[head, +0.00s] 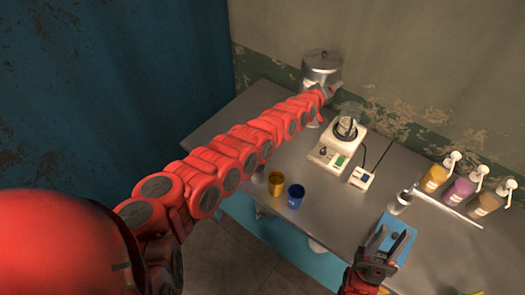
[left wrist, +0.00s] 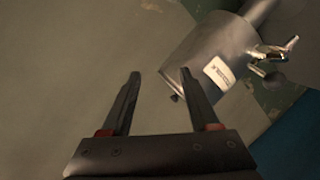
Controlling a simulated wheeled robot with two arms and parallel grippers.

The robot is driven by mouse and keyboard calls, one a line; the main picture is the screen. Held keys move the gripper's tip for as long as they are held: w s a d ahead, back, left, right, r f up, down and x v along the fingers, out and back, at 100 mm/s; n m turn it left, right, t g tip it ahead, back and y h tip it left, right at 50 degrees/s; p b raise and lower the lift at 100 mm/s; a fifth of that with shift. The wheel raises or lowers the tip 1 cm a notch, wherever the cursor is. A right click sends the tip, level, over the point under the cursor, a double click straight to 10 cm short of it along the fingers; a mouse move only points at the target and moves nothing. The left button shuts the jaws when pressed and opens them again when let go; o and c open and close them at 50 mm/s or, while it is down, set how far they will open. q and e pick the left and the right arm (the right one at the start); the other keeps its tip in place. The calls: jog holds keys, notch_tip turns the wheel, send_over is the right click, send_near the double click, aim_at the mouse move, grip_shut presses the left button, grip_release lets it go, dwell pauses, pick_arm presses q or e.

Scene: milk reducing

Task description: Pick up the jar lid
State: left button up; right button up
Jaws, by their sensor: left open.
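The jar is a large silver metal vessel (head: 318,76) at the back end of the table. Its round lid (head: 322,59) sits on top. My left arm reaches across to the jar, and my left gripper (head: 330,93) is beside its lower front, partly hidden by the arm. In the left wrist view, my left gripper (left wrist: 160,78) is open and empty. The jar (left wrist: 205,50), with a white label and a metal tap, lies beyond and right of the fingertips. I cannot make out the lid clearly there. My right gripper (head: 392,238) is open, over a blue board, far from the jar.
A white scale-like device (head: 328,157) with a glass beaker (head: 347,128) stands right of my left arm. Orange (head: 275,184) and blue (head: 295,196) cups stand near the front edge. Several pump bottles (head: 440,172) stand at the right. The blue board (head: 383,238) lies below them.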

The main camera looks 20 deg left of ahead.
pick_arm(q)
jog(key=s+a+f+g+y, duration=0.45)
jog(key=s+a, duration=0.35)
jog(key=a, duration=0.2)
jog(key=s+a+f+g+y, duration=0.3)
jog(key=s+a+f+g, duration=0.25)
jog(key=s+a, duration=0.3)
jog(key=shift+m+h, duration=0.25)
jog(key=shift+m, duration=0.15)
jog(key=b+x, duration=1.2)
jog(key=b, duration=0.1)
jog(key=shift+a, duration=0.15)
jog(key=shift+w+a+f, duration=0.1)
jog(key=shift+f, duration=0.05)
jog(key=shift+w+f+p, duration=0.1)
jog(key=shift+f+p, duration=0.35)
jog(key=shift+p, duration=0.15)
jog(key=f, duration=0.2)
jog(key=shift+w+d+f+p, duration=0.25)
jog(key=shift+w+f+p, duration=0.05)
jog(key=shift+f+p, duration=0.1)
jog(key=shift+w+a+f, duration=0.3)
jog(key=shift+f, duration=0.3)
grip_shut()
